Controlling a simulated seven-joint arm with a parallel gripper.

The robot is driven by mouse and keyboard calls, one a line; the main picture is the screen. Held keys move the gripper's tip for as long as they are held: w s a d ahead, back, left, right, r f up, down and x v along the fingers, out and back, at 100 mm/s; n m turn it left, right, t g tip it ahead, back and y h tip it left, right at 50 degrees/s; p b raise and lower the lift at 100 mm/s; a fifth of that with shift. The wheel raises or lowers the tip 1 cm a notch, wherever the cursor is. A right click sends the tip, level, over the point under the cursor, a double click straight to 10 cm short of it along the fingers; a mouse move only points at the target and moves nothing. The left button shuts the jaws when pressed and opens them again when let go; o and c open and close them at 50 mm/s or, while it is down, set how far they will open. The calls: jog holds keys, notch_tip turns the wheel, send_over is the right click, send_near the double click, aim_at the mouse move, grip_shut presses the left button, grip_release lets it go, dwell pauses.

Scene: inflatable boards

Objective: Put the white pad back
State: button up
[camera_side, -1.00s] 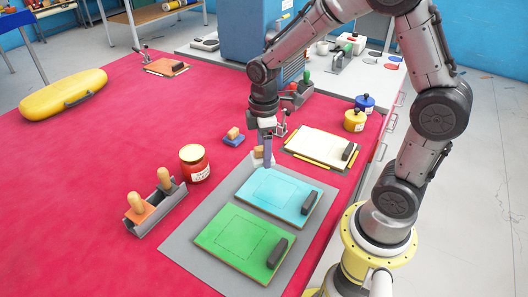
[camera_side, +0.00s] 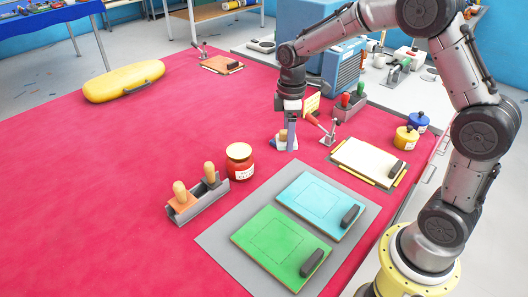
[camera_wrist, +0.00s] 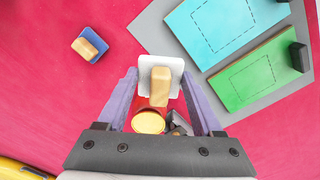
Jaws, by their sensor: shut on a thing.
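The white pad (camera_wrist: 145,75), a pale plate with a wooden block handle (camera_wrist: 160,86), is between the fingers of my gripper (camera_wrist: 160,82). My gripper is shut on its handle. In the side view my gripper (camera_side: 287,138) points down beyond the cyan board, right of the red jar. The pad is partly hidden there by the fingers, and its height above the table is hard to tell. A blue pad (camera_wrist: 90,45) with a similar wooden block sits left of the white pad in the wrist view; in the side view it is largely behind my gripper.
A cyan board (camera_side: 320,198) and a green board (camera_side: 280,245) with black blocks lie on a grey mat (camera_side: 220,240). The red jar (camera_side: 240,165), a stamp rack (camera_side: 205,198), a cream board (camera_side: 365,158) and a red-handled clamp (camera_side: 325,132) stand nearby.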

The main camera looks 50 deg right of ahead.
jog(key=w+f, duration=0.3)
jog(key=w, duration=0.3)
send_over(263, 157)
jog(key=s, duration=0.1)
notch_tip(263, 157, down, 4)
jog(key=shift+a+f, duration=0.1)
jog(key=shift+f, duration=0.05)
jog(key=shift+w+f, duration=0.45)
jog(key=shift+f, duration=1.55)
jog(key=shift+f, duration=0.15)
jog(key=o, duration=1.2)
notch_tip(263, 157, up, 12)
jog(key=shift+r, duration=0.25)
